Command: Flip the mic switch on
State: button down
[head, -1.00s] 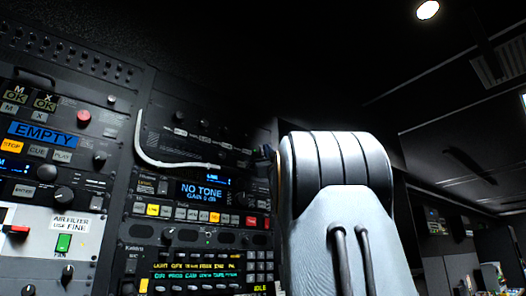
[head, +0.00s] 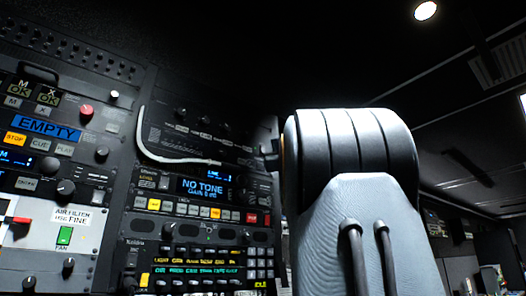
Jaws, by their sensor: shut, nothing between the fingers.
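An audio unit with a blue-lit display (head: 204,187) reading "NO TONE" and a gain line is in the equipment rack, left of my arm. A row of white, yellow, orange and red buttons (head: 203,211) runs below the display. Small knobs and toggles sit around it, but I cannot tell which one is the mic switch or how it is set. My grey arm fills the right-centre foreground and hides the rack's right side. My gripper's fingers do not show.
A white cable (head: 165,156) hangs in a curve across the rack above the display. At left is a panel with a blue "EMPTY" display (head: 46,127), a red knob (head: 86,110) and a green fan switch (head: 65,235). A darker room with equipment opens at far right.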

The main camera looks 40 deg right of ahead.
aim_at(130, 262)
jog(key=k, duration=1)
